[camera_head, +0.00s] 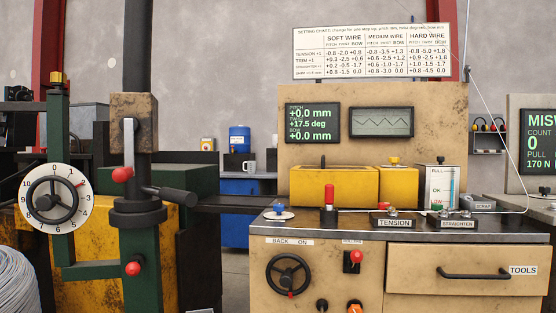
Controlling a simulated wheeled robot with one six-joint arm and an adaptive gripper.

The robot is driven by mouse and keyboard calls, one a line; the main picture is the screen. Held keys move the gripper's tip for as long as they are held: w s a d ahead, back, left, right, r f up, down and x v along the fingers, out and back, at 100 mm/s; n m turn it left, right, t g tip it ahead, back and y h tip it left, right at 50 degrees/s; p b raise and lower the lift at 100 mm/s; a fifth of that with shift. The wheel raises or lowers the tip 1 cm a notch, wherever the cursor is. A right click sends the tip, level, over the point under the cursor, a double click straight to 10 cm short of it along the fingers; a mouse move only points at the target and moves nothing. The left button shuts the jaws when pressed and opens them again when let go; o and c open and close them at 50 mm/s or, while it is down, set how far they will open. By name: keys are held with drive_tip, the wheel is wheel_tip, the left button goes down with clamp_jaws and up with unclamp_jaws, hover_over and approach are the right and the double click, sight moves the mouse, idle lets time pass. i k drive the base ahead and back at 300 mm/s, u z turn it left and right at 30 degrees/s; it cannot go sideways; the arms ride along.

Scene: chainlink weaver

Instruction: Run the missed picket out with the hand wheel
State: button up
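A black hand wheel (288,275) with a red mark at its lower rim is on the cream cabinet front, below a "BACK ON" sign (290,241). A second black wheel (50,203) sits at the centre of a white numbered dial (76,215) at the far left. I cannot tell a missed picket anywhere in this view. A screen (533,147) cut by the right edge reads "MISW", count 0 and pull 170 N. My gripper is not in view.
A drawer (467,270) marked "TOOLS" is shut at right. A red-handled lever (329,194) stands on the cabinet top. A green post (146,240) rises at left. A wire coil (15,285) is lower left.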

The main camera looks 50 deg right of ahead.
sight(286, 280)
drive_tip(key=k, duration=0.4)
drive_tip(key=z, duration=0.9)
drive_tip(key=i, duration=0.3)
drive_tip(key=z, duration=0.45)
